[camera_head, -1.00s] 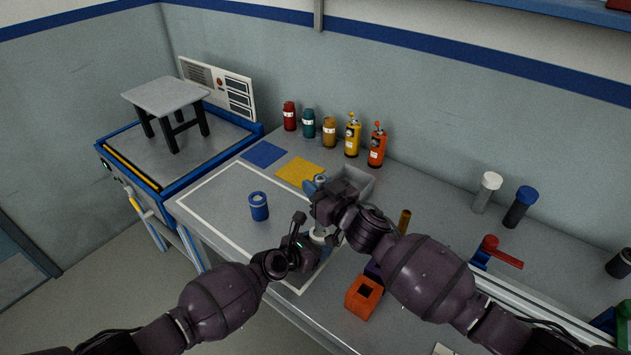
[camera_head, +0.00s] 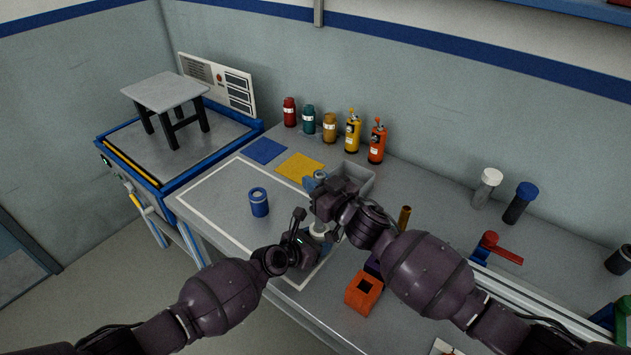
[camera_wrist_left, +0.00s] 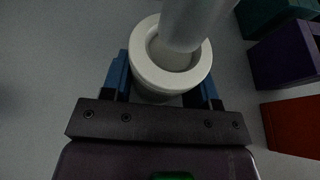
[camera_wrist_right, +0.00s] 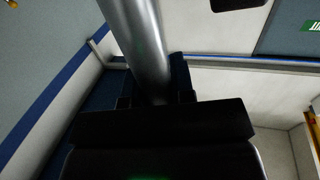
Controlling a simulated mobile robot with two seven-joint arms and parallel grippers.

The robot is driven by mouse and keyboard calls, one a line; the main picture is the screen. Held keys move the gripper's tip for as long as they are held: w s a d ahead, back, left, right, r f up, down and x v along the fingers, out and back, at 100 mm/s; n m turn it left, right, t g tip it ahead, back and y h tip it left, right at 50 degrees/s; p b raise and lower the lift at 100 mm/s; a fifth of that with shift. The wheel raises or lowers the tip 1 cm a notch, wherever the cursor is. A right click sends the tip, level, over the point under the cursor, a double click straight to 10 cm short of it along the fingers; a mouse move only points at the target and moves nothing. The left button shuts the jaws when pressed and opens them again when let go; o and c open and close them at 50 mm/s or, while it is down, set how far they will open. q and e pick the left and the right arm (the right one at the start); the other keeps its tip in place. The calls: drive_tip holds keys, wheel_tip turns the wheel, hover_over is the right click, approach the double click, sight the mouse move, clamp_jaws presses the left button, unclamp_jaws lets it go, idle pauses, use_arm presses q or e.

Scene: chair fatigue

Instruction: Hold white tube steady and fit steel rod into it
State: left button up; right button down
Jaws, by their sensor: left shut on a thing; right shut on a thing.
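The white tube (camera_wrist_left: 145,68) stands in the left wrist view with its round opening facing the camera. My left gripper (camera_wrist_left: 162,92) is shut around it; in the head view that gripper (camera_head: 312,242) is low over the bench. The steel rod (camera_wrist_left: 190,22) comes down over the tube's mouth, and its lower end appears inside the opening; how deep it sits I cannot tell. My right gripper (camera_wrist_right: 155,92) is shut on the rod, which also shows in the right wrist view (camera_wrist_right: 138,35). In the head view my right gripper (camera_head: 328,200) is just above the left, largely hiding rod and tube.
A blue cylinder (camera_head: 259,202) stands left of the grippers. An orange block (camera_head: 363,292) lies to the right. A grey bin (camera_head: 358,178) and several bottles (camera_head: 352,132) stand behind. A stool (camera_head: 166,95) is on the left platform.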

drive_tip(key=shift+f, duration=4)
drive_tip(key=c, duration=1)
unclamp_jaws()
drive_tip(key=shift+o, duration=0.6)
drive_tip(key=shift+s+a, duration=0.1)
drive_tip(key=shift+a, duration=0.05)
drive_tip(key=r, duration=1)
drive_tip(key=shift+d, duration=0.25)
